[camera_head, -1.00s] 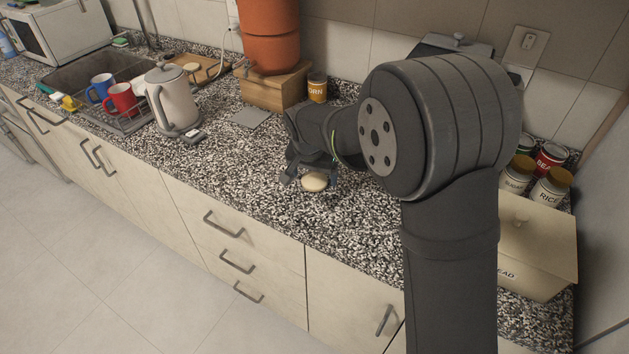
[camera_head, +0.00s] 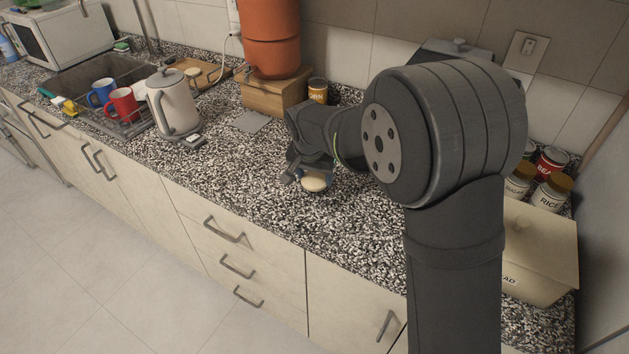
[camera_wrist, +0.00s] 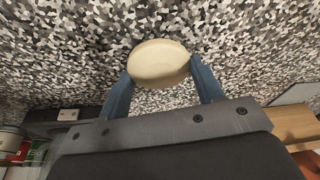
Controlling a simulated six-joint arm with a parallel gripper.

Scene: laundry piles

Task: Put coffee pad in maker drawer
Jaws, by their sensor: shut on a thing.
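The round, cream-coloured coffee pad (camera_head: 316,184) is at the gripper, over the middle of the speckled counter. In the wrist view the pad (camera_wrist: 158,62) sits between two blue fingers, one at each side. My gripper (camera_wrist: 160,76) is shut on it; the gripper (camera_head: 314,178) also shows in the head view beside my forearm. I cannot tell if the pad is clear of the counter. No maker drawer can be made out. A dark appliance with a lid knob (camera_head: 459,45) stands behind my arm, mostly hidden, and I cannot tell if it is the maker.
A wooden box (camera_head: 262,96) holds a terracotta vessel (camera_head: 271,45), with a can (camera_head: 318,90) beside it. A kettle (camera_head: 173,103) and mugs stand left. A bread box (camera_head: 540,250) and several cans stand right. The counter (camera_head: 235,165) left of my gripper is clear.

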